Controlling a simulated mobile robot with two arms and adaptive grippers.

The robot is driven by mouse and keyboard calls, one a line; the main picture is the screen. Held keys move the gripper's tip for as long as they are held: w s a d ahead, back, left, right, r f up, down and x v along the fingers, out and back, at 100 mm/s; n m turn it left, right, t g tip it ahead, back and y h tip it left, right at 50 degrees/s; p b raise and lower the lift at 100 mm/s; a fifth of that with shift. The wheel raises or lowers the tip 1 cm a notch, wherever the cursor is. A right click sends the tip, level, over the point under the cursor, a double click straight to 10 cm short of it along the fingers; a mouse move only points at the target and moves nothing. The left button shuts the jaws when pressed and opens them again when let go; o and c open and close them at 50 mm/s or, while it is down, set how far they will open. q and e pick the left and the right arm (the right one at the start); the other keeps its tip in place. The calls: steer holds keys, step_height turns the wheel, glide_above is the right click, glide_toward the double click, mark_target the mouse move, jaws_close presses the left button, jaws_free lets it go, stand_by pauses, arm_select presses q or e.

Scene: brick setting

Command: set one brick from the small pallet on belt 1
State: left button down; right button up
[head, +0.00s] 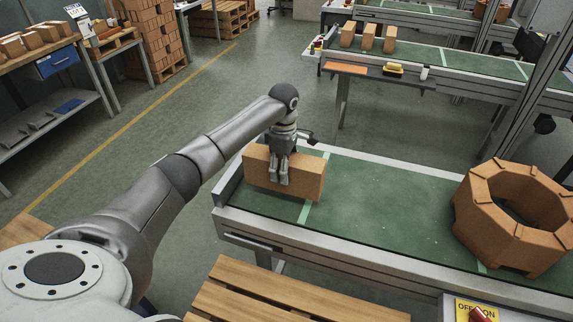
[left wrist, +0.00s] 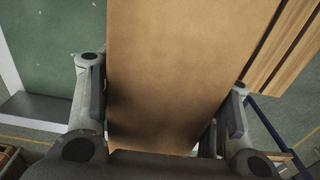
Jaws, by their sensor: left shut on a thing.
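My left gripper (head: 280,170) is shut on an orange-brown brick (head: 308,182), with its fingers on the brick's broad faces. The brick is over the left end of the green belt (head: 375,210), long side up. I cannot tell whether its underside touches the belt. In the left wrist view the brick (left wrist: 190,60) fills the space between the fingers (left wrist: 160,115), with green belt to its left and wooden slats to its right. Which belt is belt 1 is not readable. My right gripper is out of view.
An octagonal ring of bricks (head: 480,215) stands on the belt's right part. A slatted wooden pallet (head: 270,300) is in front. A second belt (head: 440,62) with several bricks stands behind. The middle of the near belt is clear.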

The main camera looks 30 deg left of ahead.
arm_select(q)
steer(key=shift+w+a+f, duration=0.2)
steer(key=shift+w+f, duration=0.05)
steer(key=shift+w, duration=0.1)
steer(key=shift+a+f, duration=0.15)
steer(key=shift+f, duration=1.5)
steer(key=c, duration=0.5)
jaws_free()
steer(key=shift+s+f, duration=0.15)
step_height(320, 180, up, 12)
steer(key=shift+r+b, duration=0.15)
steer(key=shift+b, duration=0.45)
